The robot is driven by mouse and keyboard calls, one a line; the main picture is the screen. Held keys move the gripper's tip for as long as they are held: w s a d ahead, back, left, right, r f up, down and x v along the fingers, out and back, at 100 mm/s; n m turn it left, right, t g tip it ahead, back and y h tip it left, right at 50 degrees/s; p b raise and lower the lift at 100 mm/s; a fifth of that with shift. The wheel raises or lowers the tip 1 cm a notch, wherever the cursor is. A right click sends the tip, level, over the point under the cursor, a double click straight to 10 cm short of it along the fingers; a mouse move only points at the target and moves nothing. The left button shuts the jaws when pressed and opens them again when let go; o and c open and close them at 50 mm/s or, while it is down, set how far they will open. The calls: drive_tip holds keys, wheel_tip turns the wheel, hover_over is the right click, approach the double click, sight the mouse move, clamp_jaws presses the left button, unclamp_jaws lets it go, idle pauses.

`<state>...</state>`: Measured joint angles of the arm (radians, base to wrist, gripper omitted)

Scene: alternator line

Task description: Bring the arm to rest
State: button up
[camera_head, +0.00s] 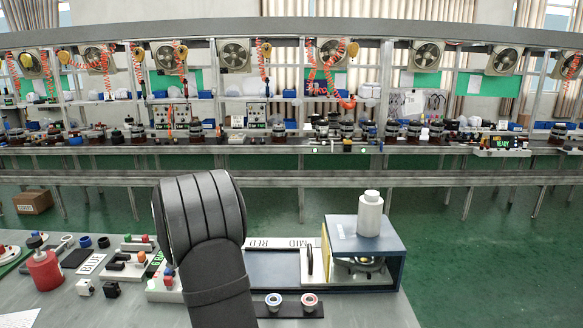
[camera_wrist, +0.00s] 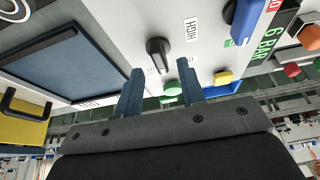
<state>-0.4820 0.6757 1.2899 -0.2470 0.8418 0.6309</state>
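My arm's dark, ribbed links (camera_head: 200,215) rise over the near bench in the head view, and my gripper is hidden there. In the wrist view my gripper (camera_wrist: 160,66) shows two blue-grey fingers spread apart. The gap between them looks empty. Behind the fingers is a light panel with a black knob (camera_wrist: 157,50) by the word HIGH, and a green button (camera_wrist: 172,90). I cannot tell whether the fingers touch anything.
The grey bench (camera_head: 385,312) carries a red bottle (camera_head: 44,270), a blue open-fronted box (camera_head: 390,245) with a white bottle (camera_head: 370,214) on top, and two small rings in a dark holder. A long parts line (camera_head: 300,150) crosses behind, beyond clear green floor (camera_head: 480,240).

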drive_tip(key=v, duration=1.4)
drive_tip(key=x, duration=1.7)
drive_tip(key=shift+d+f, duration=0.1)
drive_tip(key=shift+f, duration=0.2)
drive_tip(key=shift+r+n, duration=0.3)
drive_tip(key=shift+n, duration=0.3)
drive_tip(key=shift+d+n+g+y, duration=0.15)
drive_tip(key=shift+n+y, duration=0.3)
drive_tip(key=shift+n, duration=0.45)
drive_tip(key=shift+a+n+g+y, duration=0.15)
drive_tip(key=shift+n+y, duration=0.3)
drive_tip(key=shift+n, duration=0.45)
drive_tip(key=shift+w+d+n+y, duration=0.15)
drive_tip(key=shift+n+y, duration=0.45)
drive_tip(key=shift+n, duration=1)
drive_tip(key=shift+n+g, duration=0.3)
